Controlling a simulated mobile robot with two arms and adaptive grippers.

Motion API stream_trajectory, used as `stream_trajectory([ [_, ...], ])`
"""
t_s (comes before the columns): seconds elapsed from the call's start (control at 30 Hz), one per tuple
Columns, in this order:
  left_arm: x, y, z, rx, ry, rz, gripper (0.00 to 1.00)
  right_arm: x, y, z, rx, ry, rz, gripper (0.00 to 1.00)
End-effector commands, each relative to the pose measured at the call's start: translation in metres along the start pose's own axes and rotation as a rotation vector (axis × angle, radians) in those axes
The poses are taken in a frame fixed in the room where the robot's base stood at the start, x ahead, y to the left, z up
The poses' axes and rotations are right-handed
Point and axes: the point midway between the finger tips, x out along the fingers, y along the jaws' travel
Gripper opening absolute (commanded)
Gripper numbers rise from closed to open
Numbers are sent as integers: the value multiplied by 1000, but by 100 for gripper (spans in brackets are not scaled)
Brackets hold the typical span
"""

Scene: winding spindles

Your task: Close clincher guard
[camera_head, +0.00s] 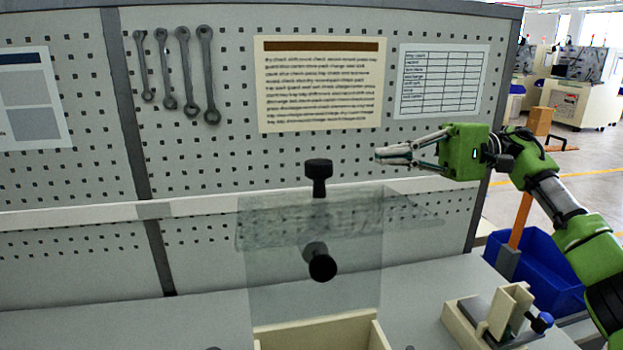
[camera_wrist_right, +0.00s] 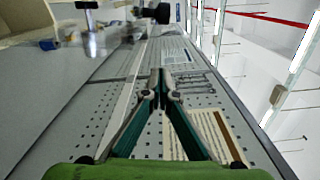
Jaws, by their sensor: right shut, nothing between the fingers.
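The clincher guard (camera_head: 275,225) is a clear panel in the lower middle of the head view, above a beige box (camera_head: 315,334). A second clear sheet spreads sideways from it at a slant. One black knob (camera_head: 318,178) stands at the guard's upper edge and another black knob (camera_head: 321,264) sticks out from its face. My right gripper (camera_head: 380,155) is shut and empty, pointing left, up and to the right of the upper knob and apart from it. Its closed fingertips show in the right wrist view (camera_wrist_right: 158,80). My left gripper is not in view.
A grey pegboard (camera_head: 215,150) with hanging wrenches (camera_head: 190,75) and paper sheets stands behind. Bench left of the guard looks mostly clear.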

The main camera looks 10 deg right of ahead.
Motion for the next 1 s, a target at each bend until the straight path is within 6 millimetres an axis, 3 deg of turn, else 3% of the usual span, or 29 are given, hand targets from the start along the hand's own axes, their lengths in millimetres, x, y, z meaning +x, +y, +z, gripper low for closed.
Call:
stream_trajectory([
  [0.27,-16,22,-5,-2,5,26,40,35,-4,3,-10,-9,8,0],
  [0.57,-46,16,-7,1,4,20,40,101,-5,4,-7,-8,6,0],
  [1.0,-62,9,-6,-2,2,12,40,109,-1,39,-8,-3,3,0],
])
